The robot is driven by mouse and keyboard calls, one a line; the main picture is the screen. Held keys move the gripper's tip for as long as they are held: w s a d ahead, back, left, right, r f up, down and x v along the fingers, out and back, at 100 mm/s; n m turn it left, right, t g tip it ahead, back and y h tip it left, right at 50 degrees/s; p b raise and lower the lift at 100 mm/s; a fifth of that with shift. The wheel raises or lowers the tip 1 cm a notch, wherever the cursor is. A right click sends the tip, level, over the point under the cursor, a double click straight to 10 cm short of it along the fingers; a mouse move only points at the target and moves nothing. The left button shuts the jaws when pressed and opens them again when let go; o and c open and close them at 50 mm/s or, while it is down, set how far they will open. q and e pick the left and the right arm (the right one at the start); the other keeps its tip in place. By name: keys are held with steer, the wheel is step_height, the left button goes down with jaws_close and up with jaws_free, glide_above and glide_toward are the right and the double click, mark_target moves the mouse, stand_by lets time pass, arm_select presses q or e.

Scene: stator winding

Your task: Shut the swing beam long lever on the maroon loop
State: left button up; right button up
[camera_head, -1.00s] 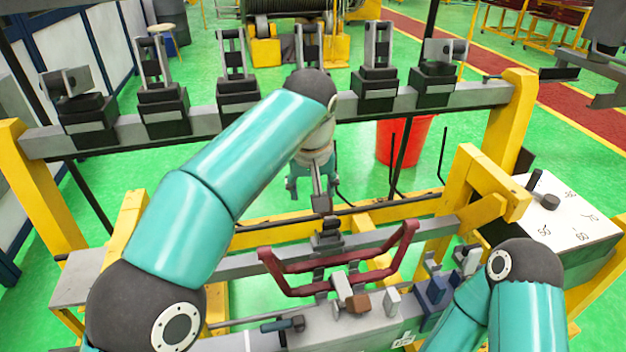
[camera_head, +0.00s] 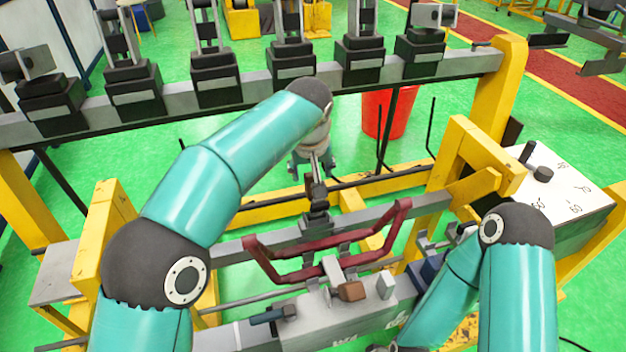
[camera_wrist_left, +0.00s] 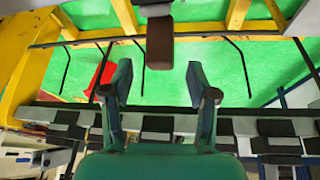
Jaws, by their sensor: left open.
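The maroon loop (camera_head: 352,237), a bent open frame, lies across the near grey beam and fixture in the head view. Behind it, a dark lever (camera_head: 318,190) stands up from a clamp on the grey beam; I take it as the swing beam long lever. My left gripper (camera_head: 314,168) is above and around the lever's top in the head view. In the left wrist view the gripper (camera_wrist_left: 158,82) is open, with the lever's dark brown end (camera_wrist_left: 160,45) just beyond and between its fingertips; no contact shows.
A grey rail with several black clamps (camera_head: 215,72) crosses behind my left arm. Yellow posts (camera_head: 490,95) flank the frame. A red bucket (camera_head: 385,112) stands on the green floor. A brown block (camera_head: 352,291) and a white dial box (camera_head: 560,195) are nearer.

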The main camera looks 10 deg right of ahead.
mark_target(312, 177)
arm_select(q)
steer(key=shift+x, duration=2.75)
steer(key=shift+a, duration=0.1)
jaws_close()
